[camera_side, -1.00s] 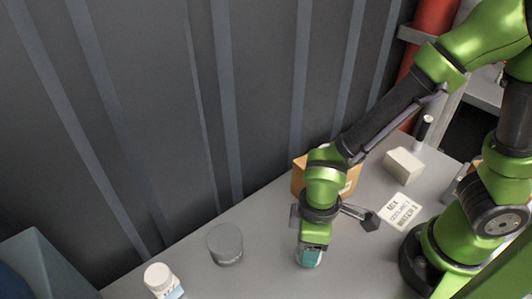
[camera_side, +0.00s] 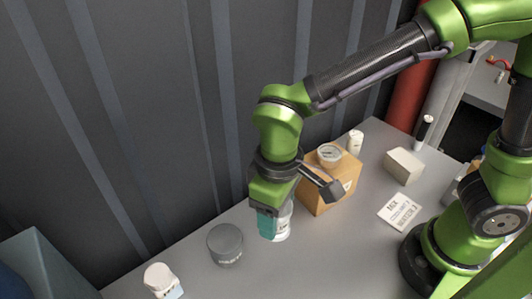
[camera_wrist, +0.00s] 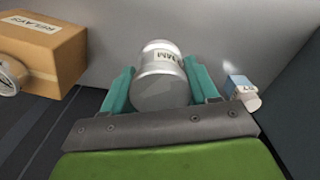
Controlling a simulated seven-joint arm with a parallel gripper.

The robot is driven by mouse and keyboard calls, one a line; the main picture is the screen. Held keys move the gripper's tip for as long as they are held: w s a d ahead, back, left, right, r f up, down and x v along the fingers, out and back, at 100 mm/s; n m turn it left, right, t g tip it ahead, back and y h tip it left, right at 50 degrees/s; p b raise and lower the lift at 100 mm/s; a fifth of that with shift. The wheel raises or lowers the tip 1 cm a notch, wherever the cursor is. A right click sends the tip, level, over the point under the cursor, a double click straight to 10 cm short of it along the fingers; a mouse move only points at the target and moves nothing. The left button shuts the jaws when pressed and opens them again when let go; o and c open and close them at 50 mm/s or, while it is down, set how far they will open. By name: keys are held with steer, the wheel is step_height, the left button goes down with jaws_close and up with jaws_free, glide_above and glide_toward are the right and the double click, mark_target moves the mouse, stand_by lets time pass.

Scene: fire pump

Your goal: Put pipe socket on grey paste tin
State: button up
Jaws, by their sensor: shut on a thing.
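My gripper (camera_side: 268,222) has teal fingers closed around a pale grey and white cylinder with a printed label, which I take to be the pipe socket (camera_side: 283,226). In the wrist view the socket (camera_wrist: 163,82) sits between the two fingers (camera_wrist: 160,88), its grey round end toward the camera. In the side view a finger covers part of it. It appears held above the table, though the gap is hard to judge. The grey paste tin (camera_side: 226,246) stands on the table to the left of my gripper, apart from it. I cannot make out the tin in the wrist view.
A cardboard box (camera_side: 328,190) with a round item (camera_side: 330,154) on top stands close right of my gripper. A pale block (camera_side: 404,166) and a label card (camera_side: 400,211) lie to the right. The front table area is clear.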

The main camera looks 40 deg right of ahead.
steer(key=w+a, duration=0.4)
steer(key=w+a+f, duration=0.1)
steer(key=w+a, duration=0.1)
steer(key=shift+w+a, duration=0.25)
steer(key=shift+w, duration=0.15)
steer(key=shift+w+a+f, duration=0.1)
steer(key=shift+w+f, duration=0.05)
steer(key=shift+f, duration=0.7)
steer(key=shift+w+a+f, duration=0.1)
steer(key=shift+f, duration=0.75)
steer(key=o, duration=1.2)
steer(key=shift+f, duration=0.15)
steer(key=shift+c, duration=0.2)
